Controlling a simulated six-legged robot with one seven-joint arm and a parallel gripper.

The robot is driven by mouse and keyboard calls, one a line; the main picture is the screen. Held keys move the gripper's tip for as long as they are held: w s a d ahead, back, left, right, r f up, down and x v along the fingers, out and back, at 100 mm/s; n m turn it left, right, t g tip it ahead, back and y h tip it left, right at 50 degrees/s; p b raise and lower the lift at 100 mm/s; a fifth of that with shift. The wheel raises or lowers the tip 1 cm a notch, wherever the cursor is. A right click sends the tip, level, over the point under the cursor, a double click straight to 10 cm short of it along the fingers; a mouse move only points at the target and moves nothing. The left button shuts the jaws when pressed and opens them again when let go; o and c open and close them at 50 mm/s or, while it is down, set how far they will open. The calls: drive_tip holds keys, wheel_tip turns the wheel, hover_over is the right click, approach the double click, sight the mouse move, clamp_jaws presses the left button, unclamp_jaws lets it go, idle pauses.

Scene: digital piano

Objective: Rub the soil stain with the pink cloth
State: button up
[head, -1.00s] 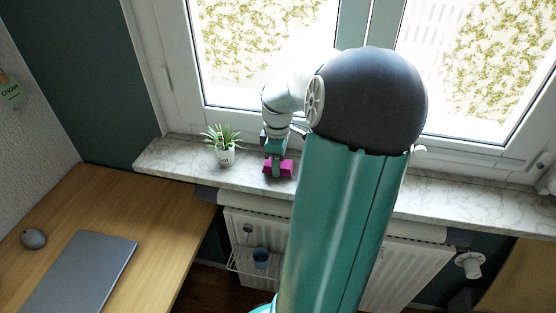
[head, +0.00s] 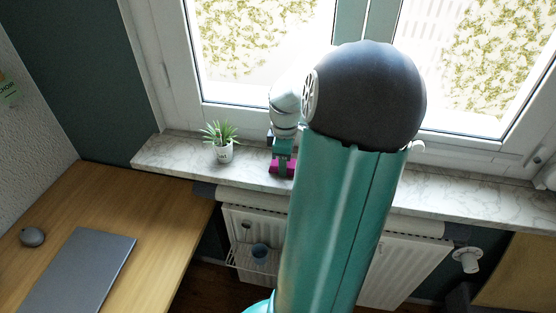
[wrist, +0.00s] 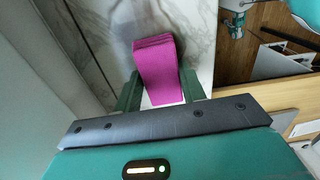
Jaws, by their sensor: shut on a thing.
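The pink cloth (wrist: 158,70) is a folded magenta block between the two green fingers of my gripper (wrist: 160,88) in the wrist view. My gripper is shut on it. In the head view the cloth (head: 282,168) shows low at my gripper (head: 282,160), at the marble windowsill (head: 180,152), to the right of the potted plant. I cannot tell whether the cloth touches the sill.
A small potted plant (head: 221,142) stands on the sill left of my gripper. The window frame (head: 170,100) rises behind. A wooden desk (head: 150,205) with a laptop (head: 80,270) is at the left.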

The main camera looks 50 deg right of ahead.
drive_tip(key=shift+s+d+f, duration=0.1)
drive_tip(key=shift+s+d, duration=0.25)
drive_tip(key=shift+s, duration=0.45)
drive_tip(key=shift+s+d, duration=0.35)
drive_tip(key=shift+s, duration=0.45)
drive_tip(key=shift+s+d+f, duration=0.1)
drive_tip(key=shift+s+d, duration=0.25)
drive_tip(key=shift+s, duration=0.45)
drive_tip(key=shift+s+d+r, duration=0.1)
drive_tip(key=shift+s+d, duration=0.15)
drive_tip(key=shift+s, duration=0.35)
drive_tip(key=shift+s+d, duration=0.25)
drive_tip(key=shift+s, duration=0.3)
drive_tip(key=shift+s+d+r, duration=0.1)
drive_tip(key=shift+s+d, duration=0.15)
drive_tip(key=shift+s, duration=0.35)
drive_tip(key=shift+f, duration=0.1)
